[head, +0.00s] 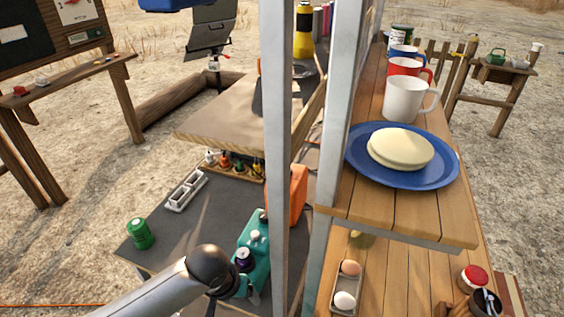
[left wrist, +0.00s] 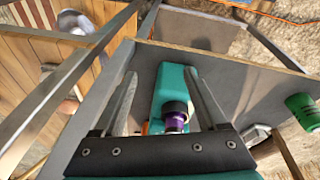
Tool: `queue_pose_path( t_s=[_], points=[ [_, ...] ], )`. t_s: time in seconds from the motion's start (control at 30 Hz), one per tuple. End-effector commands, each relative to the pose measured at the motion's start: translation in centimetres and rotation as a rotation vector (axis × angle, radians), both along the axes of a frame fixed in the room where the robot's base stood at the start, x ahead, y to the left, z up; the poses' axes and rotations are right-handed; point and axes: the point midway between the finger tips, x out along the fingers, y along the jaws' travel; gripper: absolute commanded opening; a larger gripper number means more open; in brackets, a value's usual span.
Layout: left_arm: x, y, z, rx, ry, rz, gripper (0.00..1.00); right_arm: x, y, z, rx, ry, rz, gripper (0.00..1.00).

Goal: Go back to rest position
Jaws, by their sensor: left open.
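My left arm comes in from the bottom left of the head view and bends at a dark round joint above the grey deck (head: 170,225). My left gripper (left wrist: 162,78) shows clearly in the left wrist view, with its two fingers spread apart and nothing held. A teal container (left wrist: 176,82) with a dark and purple cap shows between and beyond the fingers. The same container (head: 262,238) stands beside the metal post in the head view. I cannot tell the exact gap between it and the fingers. My right gripper is not in view.
A green can (head: 140,233) and a white tray (head: 186,191) sit on the deck. Metal posts (head: 279,150) rise close to my left arm. The wooden shelf at right holds a blue plate (head: 437,178) and mugs (head: 404,101). Eggs (head: 345,300) sit below it.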

Motion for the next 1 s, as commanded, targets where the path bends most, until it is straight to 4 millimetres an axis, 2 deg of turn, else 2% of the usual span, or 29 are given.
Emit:
queue_pose_path(
  t_s=[0.03, 0.1, 0.17, 0.27, 0.37, 0.4, 0.47, 0.5, 0.57, 0.6, 0.7, 0.8, 0.9, 1.0],
  points=[
    [0.0, 0.2, -2.7, -0.012, -0.001, 0.015, 0.75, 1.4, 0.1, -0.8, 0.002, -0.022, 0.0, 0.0],
    [0.3, 0.9, -5.8, -0.022, -0.019, 0.031, 0.75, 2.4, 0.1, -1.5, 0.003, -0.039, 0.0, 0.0],
    [0.2, 1.7, -8.9, -0.024, -0.035, 0.042, 0.75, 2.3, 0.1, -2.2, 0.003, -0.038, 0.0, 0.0],
    [-1.1, 3.5, -14.6, -0.013, -0.052, 0.056, 0.75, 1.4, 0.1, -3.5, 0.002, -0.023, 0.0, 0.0],
    [-4.0, 5.5, -20.3, 0.014, -0.053, 0.058, 0.75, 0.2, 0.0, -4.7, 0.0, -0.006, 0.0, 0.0],
    [-5.7, 6.3, -22.6, 0.029, -0.049, 0.054, 0.75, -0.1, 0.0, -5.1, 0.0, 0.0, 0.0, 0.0],
    [-8.6, 7.4, -25.9, 0.05, -0.038, 0.044, 0.75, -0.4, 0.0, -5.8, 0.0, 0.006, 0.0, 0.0],
    [-10.9, 8.0, -28.0, 0.064, -0.027, 0.034, 0.75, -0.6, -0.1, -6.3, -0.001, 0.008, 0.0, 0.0],
    [-14.5, 8.8, -30.7, 0.085, -0.008, 0.014, 0.75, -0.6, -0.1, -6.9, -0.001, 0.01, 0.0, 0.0],
    [-17.0, 9.2, -32.3, 0.096, 0.006, 0.0, 0.75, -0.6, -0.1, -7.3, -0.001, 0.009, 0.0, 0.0],
    [-23.0, 9.7, -35.3, 0.119, 0.044, -0.038, 0.75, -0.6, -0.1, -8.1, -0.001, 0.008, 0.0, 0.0],
    [-28.1, 9.8, -37.2, 0.129, 0.075, -0.074, 0.75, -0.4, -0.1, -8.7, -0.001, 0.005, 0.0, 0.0],
    [-31.5, 9.7, -38.0, 0.133, 0.097, -0.101, 0.75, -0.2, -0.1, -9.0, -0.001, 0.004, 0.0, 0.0],
    [-33.3, 9.5, -38.4, 0.134, 0.108, -0.116, 0.75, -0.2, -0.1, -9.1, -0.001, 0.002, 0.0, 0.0]
  ],
)
